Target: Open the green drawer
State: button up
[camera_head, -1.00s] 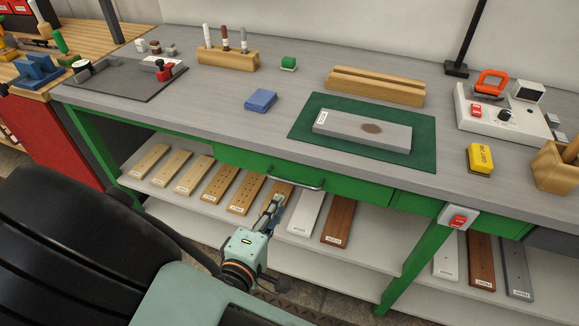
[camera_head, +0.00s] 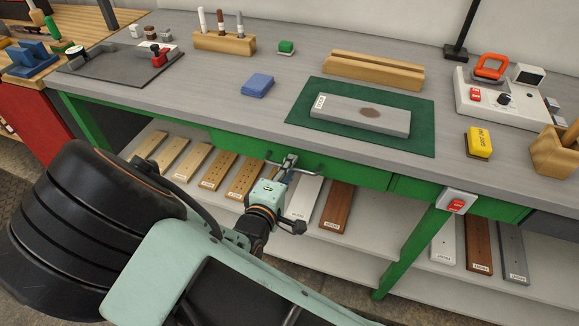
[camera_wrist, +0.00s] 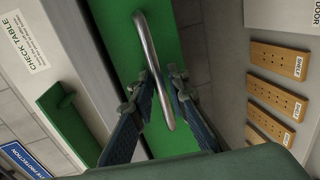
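The green drawer (camera_head: 345,172) is set in the front of the bench, under the grey top. Its front looks flush with the bench frame, so it looks closed. Its curved metal handle (camera_head: 313,171) also shows in the wrist view (camera_wrist: 147,45), running down between my fingers. My gripper (camera_head: 289,160) is at the handle, with one finger on each side of the bar. In the wrist view my fingertips (camera_wrist: 160,82) are partly apart, with narrow gaps beside the bar; I see no clear grip on it.
A lower shelf (camera_head: 375,240) under the drawer holds several boards. A red switch box (camera_head: 457,203) is on the bench front at the right. A green mat (camera_head: 420,147) with a grey block (camera_head: 345,112) lies on the top above the drawer.

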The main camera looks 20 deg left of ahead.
grip_shut()
jog(key=shift+s+a, duration=0.1)
jog(key=shift+s, duration=0.05)
